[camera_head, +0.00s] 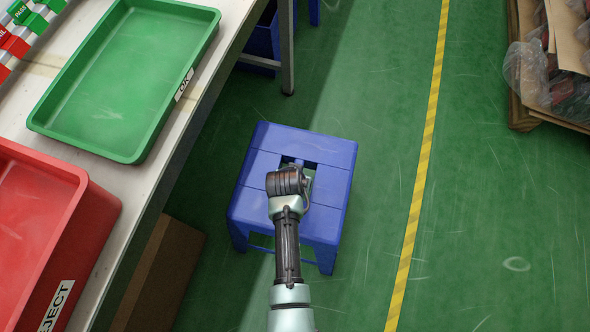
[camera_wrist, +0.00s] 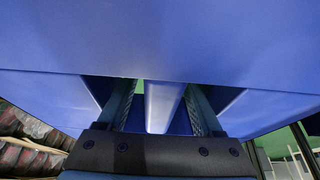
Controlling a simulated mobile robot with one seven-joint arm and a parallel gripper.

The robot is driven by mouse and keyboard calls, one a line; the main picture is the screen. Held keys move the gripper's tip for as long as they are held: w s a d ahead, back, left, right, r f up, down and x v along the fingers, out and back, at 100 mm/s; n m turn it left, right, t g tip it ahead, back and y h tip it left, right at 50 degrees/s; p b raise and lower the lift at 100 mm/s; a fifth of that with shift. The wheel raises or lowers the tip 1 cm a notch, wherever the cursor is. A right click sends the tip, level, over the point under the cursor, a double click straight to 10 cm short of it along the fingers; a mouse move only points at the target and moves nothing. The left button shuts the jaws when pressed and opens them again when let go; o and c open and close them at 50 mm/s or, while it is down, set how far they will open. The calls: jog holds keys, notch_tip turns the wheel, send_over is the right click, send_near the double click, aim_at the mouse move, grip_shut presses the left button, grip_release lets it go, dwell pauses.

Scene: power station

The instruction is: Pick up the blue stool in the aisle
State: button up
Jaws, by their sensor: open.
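The blue stool (camera_head: 325,150) stands upright on the green floor, with a handle opening in the middle of its seat. My gripper (camera_head: 299,172) is over that opening, and my arm covers part of the seat. In the wrist view the stool's blue seat (camera_wrist: 160,40) fills most of the picture. My open gripper (camera_wrist: 160,98) has one finger on each side of a blue bar (camera_wrist: 162,105) at the opening. The fingertips are hidden by the seat, and I cannot tell whether the fingers touch the bar.
A workbench (camera_head: 190,105) on the left carries a green tray (camera_head: 128,150) and a red bin (camera_head: 85,215). A brown cardboard box (camera_head: 160,270) is below it. A yellow floor line (camera_head: 421,180) runs right of the stool. A pallet with goods (camera_head: 525,112) is at upper right.

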grip_shut()
dwell(1.3)
jog(key=shift+w+r, duration=0.15)
jog(key=shift+r, duration=0.05)
